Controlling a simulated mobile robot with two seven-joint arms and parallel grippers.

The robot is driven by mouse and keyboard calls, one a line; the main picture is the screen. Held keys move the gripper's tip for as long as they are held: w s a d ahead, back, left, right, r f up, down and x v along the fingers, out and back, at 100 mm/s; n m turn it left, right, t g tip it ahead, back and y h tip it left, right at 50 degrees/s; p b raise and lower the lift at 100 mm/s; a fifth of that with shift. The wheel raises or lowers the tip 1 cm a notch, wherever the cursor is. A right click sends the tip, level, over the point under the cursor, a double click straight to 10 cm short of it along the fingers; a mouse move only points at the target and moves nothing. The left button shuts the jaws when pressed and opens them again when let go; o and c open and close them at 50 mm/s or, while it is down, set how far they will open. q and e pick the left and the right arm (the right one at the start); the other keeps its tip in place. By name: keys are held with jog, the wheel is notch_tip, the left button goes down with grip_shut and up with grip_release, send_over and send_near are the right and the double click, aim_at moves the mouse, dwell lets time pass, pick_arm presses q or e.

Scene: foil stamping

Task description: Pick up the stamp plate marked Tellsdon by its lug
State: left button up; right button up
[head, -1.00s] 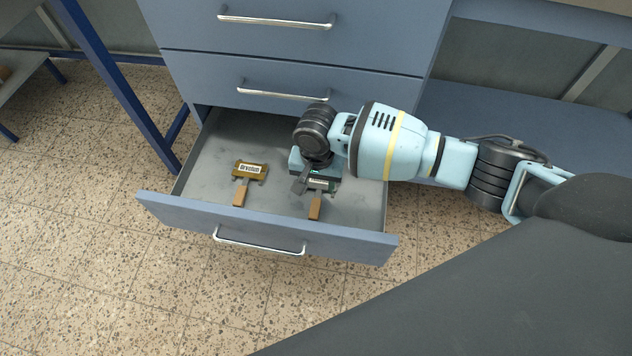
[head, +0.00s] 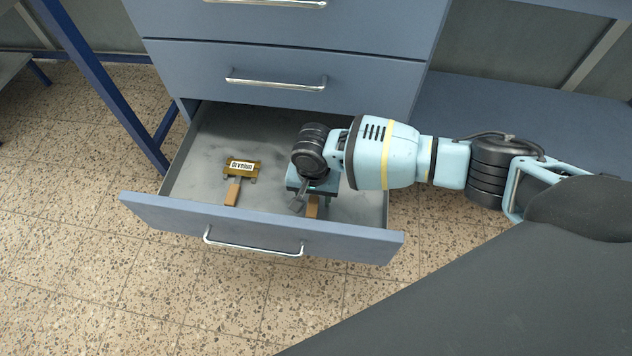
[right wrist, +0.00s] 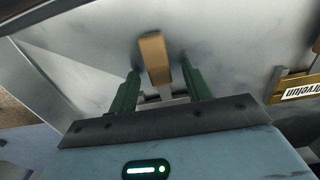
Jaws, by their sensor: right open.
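Two stamp plates with wooden lugs lie in the open drawer. The left one is brass (head: 243,168), with a white label that seems to read Orvelun; it also shows at the right edge of the right wrist view (right wrist: 300,90). The other plate is mostly hidden under my right gripper (head: 304,199), so its name cannot be read. Its wooden lug (head: 312,207) shows below the gripper. In the right wrist view, my open right gripper (right wrist: 159,68) has one green finger on each side of this lug (right wrist: 155,58), apart from it. My left gripper is not in view.
The drawer's front panel (head: 260,230) with its metal handle stands close in front of the lugs. The shut drawers (head: 280,72) rise behind. The drawer floor around the brass plate is bare.

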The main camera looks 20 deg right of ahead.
aim_at(314, 199)
jog(key=c, duration=0.5)
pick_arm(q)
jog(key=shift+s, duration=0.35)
pick_arm(e)
grip_shut()
